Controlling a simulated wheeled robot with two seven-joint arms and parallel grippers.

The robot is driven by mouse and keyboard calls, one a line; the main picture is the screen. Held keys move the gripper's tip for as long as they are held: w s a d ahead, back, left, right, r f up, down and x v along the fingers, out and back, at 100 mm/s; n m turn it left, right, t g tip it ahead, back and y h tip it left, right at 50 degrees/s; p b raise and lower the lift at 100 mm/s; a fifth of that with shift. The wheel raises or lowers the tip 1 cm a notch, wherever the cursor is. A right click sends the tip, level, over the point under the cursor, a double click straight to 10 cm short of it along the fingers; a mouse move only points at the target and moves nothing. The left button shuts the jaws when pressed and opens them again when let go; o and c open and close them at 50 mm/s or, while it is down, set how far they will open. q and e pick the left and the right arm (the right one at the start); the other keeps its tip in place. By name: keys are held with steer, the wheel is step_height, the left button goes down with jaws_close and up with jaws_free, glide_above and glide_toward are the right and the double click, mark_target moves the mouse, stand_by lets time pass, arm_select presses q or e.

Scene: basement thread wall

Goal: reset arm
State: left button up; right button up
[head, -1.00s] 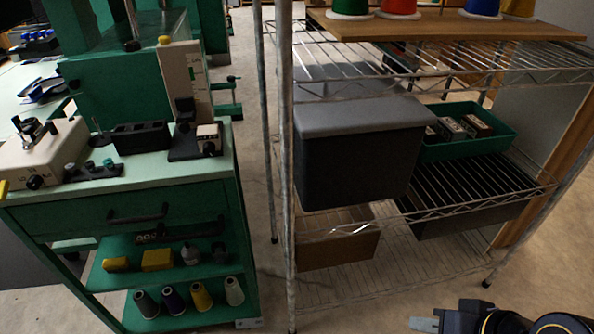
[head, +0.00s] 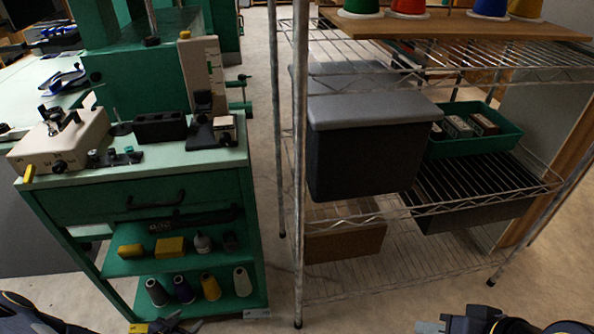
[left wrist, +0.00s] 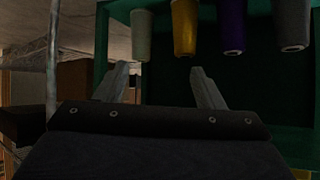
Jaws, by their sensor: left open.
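My left gripper (head: 184,323) is at the bottom edge of the head view, just in front of the green cart's lowest shelf. In the left wrist view its two fingers (left wrist: 162,84) stand apart with nothing between them. My right gripper (head: 430,327) shows only partly at the bottom right of the head view, over the floor. Its fingers are too cut off to tell open from shut. The left wrist view shows several thread cones, among them a white one (left wrist: 141,36) and a yellow one (left wrist: 184,28), beyond the fingers and apart from them.
The green cart (head: 90,208) carries a beige device (head: 60,143) on top. A wire rack (head: 299,230) stands right of it with a lidded dark bin (head: 365,155), a green tray (head: 480,145) and a cardboard box (head: 345,243). Bare floor (head: 390,312) lies in front.

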arm_select(q)
steer(key=w+a+r+g+y, duration=0.1)
steer(key=w+a+r+g, duration=0.1)
steer(key=r, duration=0.6)
steer(key=w+a+r+g+y, duration=0.1)
steer(key=w+a+r, duration=0.1)
steer(key=r, duration=0.5)
step_height(320, 180, up, 13)
steer(key=s+d+n+g+y, duration=0.1)
steer(key=s+d+n, duration=0.1)
steer(key=d, duration=0.1)
steer(key=s+d+r+n+h, duration=0.3)
steer(key=s+d+r+h, duration=0.1)
steer(key=s+d+r, duration=1.15)
step_height(320, 180, up, 25)
steer(key=s+p, duration=0.1)
steer(key=p, duration=2.6)
steer(key=shift+s+d+g, duration=0.35)
steer(key=shift+g, duration=0.05)
